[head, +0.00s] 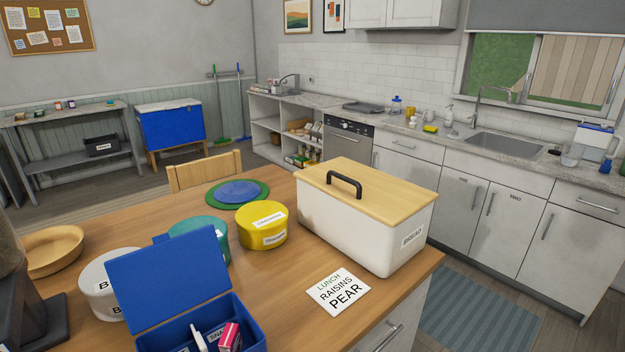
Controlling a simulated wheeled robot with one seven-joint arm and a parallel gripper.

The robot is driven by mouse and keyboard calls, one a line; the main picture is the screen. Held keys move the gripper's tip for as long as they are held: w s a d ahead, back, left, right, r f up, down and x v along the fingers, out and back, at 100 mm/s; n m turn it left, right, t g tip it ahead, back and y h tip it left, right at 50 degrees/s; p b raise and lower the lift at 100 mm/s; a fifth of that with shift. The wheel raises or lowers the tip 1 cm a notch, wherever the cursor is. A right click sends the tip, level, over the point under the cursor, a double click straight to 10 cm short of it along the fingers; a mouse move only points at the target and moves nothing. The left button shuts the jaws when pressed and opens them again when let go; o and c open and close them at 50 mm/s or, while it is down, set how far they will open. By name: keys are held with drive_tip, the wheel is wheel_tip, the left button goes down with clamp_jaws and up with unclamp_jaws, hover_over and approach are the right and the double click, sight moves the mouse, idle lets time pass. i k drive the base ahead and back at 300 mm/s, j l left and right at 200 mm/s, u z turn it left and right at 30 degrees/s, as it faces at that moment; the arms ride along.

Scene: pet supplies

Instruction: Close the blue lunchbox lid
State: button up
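The blue lunchbox (252,328) stands on the wooden table at the bottom of the head view, cut off by the lower edge. Its blue lid (165,278) is open, tilted up and leaning back at the left-rear side. Inside are a small pink-and-white box (230,338), a slim white item (199,337) and a partly hidden label. My gripper is not in view.
Behind the lid are a teal tin (215,228), a white tin (97,290) and a yellow tin (263,228). A white bread box (345,233) with a wooden lid stands right. A card (338,290) reads "LUNCH RAISINS PEAR". A dark appliance (35,315) stands left.

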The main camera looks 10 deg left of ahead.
sight(151, 284)
drive_tip(key=i+l, duration=0.1)
drive_tip(key=i, duration=0.35)
drive_tip(key=i+l, duration=0.1)
drive_tip(key=i, duration=0.35)
